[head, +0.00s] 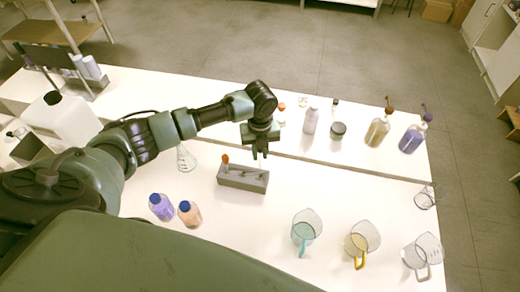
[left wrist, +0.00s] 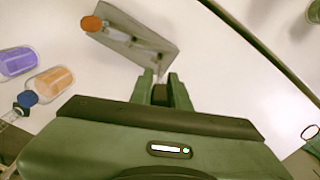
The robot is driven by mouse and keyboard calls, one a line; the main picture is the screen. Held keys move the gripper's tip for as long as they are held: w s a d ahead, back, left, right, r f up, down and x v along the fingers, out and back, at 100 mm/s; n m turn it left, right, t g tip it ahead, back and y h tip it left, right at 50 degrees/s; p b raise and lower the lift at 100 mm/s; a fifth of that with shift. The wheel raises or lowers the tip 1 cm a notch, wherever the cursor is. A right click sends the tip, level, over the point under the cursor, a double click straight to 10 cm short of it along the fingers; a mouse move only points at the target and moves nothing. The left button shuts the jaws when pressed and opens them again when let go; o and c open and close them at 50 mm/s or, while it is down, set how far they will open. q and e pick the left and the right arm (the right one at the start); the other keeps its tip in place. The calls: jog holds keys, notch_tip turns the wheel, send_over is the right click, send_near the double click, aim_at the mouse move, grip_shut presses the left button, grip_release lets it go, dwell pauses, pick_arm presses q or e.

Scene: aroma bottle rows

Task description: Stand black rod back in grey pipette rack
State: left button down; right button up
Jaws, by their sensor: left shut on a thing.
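The grey pipette rack (head: 240,182) stands on the white table near the middle of the head view, and it also shows at the top of the left wrist view (left wrist: 152,62). An orange-topped pipette (head: 225,159) is in its left end. My left gripper (head: 261,152) is just behind and above the rack's right end. It is shut on a small dark piece, taken as the black rod (left wrist: 160,95), between the fingers in the left wrist view. Most of the rod is hidden by the fingers, so its tilt is unclear. My right gripper is not in view.
Jugs (head: 306,230) stand front right. Several bottles line the back, including a white one (head: 310,121). The table right of the rack is clear.

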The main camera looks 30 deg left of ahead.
aim_at(260, 169)
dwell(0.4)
pick_arm(q)
jog(key=shift+f+b, duration=0.9)
jog(key=shift+f, duration=1)
jog(key=shift+f, duration=0.4)
jog(key=shift+f, duration=0.25)
jog(key=shift+f+b, duration=1)
jog(key=shift+f, duration=0.1)
jog(key=shift+f, duration=0.4)
jog(key=shift+f+b, duration=0.8)
